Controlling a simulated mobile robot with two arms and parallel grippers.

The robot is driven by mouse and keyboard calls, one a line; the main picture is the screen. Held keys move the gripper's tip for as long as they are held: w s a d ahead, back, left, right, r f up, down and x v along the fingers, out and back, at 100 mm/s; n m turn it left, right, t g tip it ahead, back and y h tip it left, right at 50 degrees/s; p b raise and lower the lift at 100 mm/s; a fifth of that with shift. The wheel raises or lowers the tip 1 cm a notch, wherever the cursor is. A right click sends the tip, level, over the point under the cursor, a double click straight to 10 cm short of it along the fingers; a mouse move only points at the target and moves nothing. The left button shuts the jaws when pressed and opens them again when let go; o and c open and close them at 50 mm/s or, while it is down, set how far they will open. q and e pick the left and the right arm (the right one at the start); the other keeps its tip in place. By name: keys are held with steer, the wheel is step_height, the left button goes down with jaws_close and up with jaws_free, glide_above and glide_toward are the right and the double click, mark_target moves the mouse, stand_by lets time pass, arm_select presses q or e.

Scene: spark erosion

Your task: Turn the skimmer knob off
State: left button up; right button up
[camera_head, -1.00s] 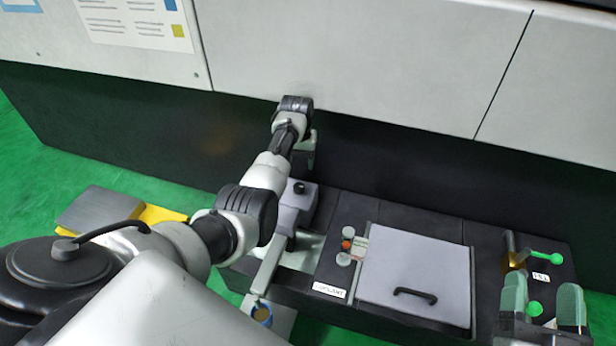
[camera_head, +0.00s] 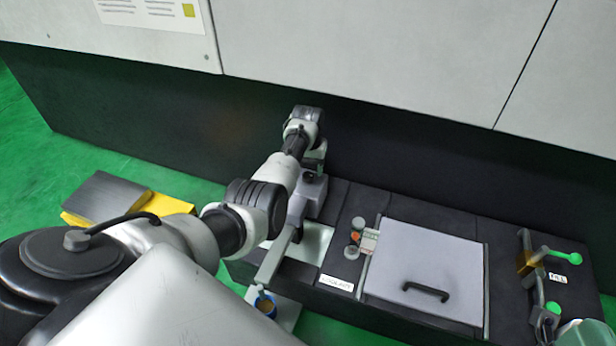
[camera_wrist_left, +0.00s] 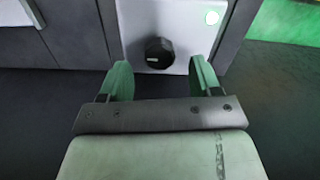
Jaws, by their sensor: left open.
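The black round knob (camera_wrist_left: 159,53) with a white mark sits on a pale panel in the left wrist view. In the head view a small black knob (camera_head: 311,177) shows on top of the grey skimmer housing (camera_head: 308,197). My left gripper (camera_wrist_left: 161,78) is open and empty; its two green fingers are either side of and short of the knob in the wrist view, and no contact shows. In the head view the left gripper (camera_head: 317,153) is partly hidden by its wrist, just behind the knob. My right gripper (camera_head: 590,335) is cut off at the lower right corner.
A grey lid (camera_head: 425,265) with a black handle lies right of the skimmer. Green-ended levers (camera_head: 565,255) stand farther right. The dark machine wall (camera_head: 180,120) rises close behind the left gripper.

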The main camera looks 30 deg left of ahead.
mark_target(308, 175)
arm_select(q)
step_height(308, 175, down, 2)
steer(key=shift+f+b, duration=0.15)
steer(key=shift+b, duration=0.5)
steer(key=shift+f, duration=0.35)
steer(key=c, duration=0.9)
